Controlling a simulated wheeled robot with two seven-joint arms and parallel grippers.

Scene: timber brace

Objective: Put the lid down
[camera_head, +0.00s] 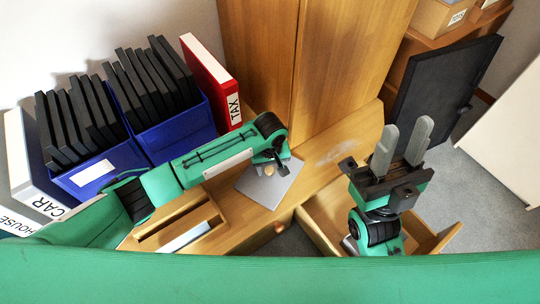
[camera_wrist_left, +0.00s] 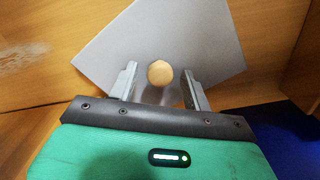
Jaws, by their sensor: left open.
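The lid is a flat grey plate (camera_head: 262,191) with a small round wooden knob (camera_head: 269,171), resting on or just above the wooden desktop. In the left wrist view the lid (camera_wrist_left: 215,35) fills the upper middle and its knob (camera_wrist_left: 160,73) lies between the fingers. My left gripper (camera_wrist_left: 161,88) is open, one finger on each side of the knob with gaps visible. In the head view the left gripper (camera_head: 272,160) is over the lid, its fingers mostly hidden. My right gripper (camera_head: 402,142) is open and empty, fingers pointing up, above an open drawer.
Blue boxes of black folders (camera_head: 180,130) and a red TAX binder (camera_head: 213,85) stand at the left. A wooden tray (camera_head: 165,228) lies at the front left. The open drawer (camera_head: 318,222) is at the right. A wooden cabinet (camera_head: 300,60) stands behind.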

